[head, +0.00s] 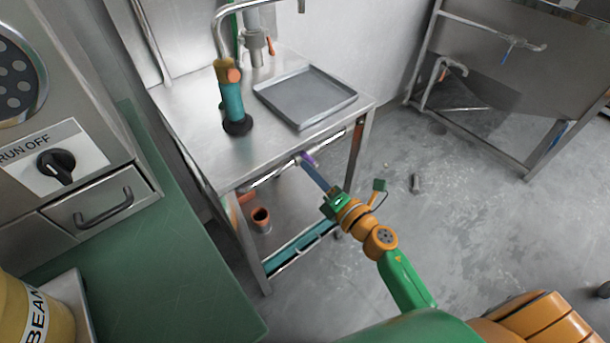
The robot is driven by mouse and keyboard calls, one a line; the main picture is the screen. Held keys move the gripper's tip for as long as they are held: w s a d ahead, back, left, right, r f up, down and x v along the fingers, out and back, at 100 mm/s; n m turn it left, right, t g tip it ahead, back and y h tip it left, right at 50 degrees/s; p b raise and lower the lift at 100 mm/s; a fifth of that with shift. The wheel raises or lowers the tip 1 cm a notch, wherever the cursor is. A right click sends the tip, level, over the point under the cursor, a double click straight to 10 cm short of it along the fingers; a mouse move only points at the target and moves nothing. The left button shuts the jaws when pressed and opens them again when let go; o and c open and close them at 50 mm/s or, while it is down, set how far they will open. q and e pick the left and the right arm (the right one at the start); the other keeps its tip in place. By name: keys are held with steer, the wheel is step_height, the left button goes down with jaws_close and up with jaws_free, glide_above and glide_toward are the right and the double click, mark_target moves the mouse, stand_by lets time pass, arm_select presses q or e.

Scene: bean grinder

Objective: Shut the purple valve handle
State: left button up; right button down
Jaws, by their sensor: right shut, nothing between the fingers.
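The purple valve handle (309,157) is small and sits at the front edge of the steel table, on a pipe (272,175) that runs just under the tabletop. My right arm comes in from the lower right. My right gripper (307,168) is shut and empty, with its long thin fingers pointing up and left. Its tips are at or very near the purple handle. I cannot tell whether they touch it. My left gripper is not in view.
The steel table (195,125) holds a grey tray (305,95) and a teal and orange tool (232,100). An orange cup (261,217) stands on its lower shelf. A grinder (70,130) is at left on a green counter (165,270). The floor at right is mostly clear.

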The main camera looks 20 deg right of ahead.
steer(key=shift+w+d+r+m+p, duration=0.15)
steer(key=shift+d+r+m+p, duration=0.3)
steer(key=shift+m, duration=0.5)
steer(key=shift+w+d+r+m+p, duration=0.2)
steer(key=shift+d+m+p, duration=0.4)
steer(key=shift+m, duration=0.4)
steer(key=shift+w+d+r+m+p, duration=0.15)
steer(key=shift+d+r+m+p, duration=0.35)
steer(key=shift+m, duration=0.45)
steer(key=shift+f, duration=0.2)
steer(key=shift+a, duration=0.1)
